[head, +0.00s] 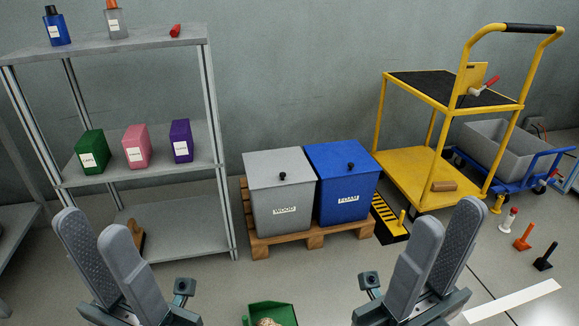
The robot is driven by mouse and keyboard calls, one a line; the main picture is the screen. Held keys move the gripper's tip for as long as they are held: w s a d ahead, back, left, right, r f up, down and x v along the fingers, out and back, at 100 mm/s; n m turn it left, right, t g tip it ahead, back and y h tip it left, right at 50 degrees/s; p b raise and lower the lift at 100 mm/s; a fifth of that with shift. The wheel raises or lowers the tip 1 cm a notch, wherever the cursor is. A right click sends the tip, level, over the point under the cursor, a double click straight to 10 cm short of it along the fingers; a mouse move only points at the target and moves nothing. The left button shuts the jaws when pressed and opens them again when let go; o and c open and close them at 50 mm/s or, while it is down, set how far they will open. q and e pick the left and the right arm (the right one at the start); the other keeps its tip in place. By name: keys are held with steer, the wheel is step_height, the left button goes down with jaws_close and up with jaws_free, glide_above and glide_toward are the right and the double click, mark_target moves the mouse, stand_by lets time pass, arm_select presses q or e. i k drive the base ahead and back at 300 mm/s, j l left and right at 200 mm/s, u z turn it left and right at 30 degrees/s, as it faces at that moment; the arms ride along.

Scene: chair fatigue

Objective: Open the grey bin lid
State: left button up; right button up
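The grey bin (282,212) stands on a wooden pallet, with a white label on its front. Its grey lid (270,165) lies flat and closed on top, with a small black knob (282,177) near the front edge. My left gripper (98,230) is at the lower left, pointing up, its two grey fingers apart and empty. My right gripper (441,235) is at the lower right, also with its fingers apart and empty. Both grippers are nearer to me than the bin and touch nothing.
A blue bin (345,205) stands right beside the grey one on the pallet (262,246). A grey shelf (190,190) with bottles is to the left. A yellow trolley (415,170) stands to the right. A green scoop-like container (285,310) is on the floor at front. Floor before the pallet is mostly clear.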

mark_target(288, 165)
steer(key=i+l+u, duration=0.2)
steer(key=i+l, duration=0.15)
steer(key=l, duration=0.3)
steer(key=i+l+u, duration=0.1)
steer(key=l, duration=0.25)
steer(key=i+l, duration=0.3)
steer(key=i, duration=0.15)
steer(key=u, duration=0.05)
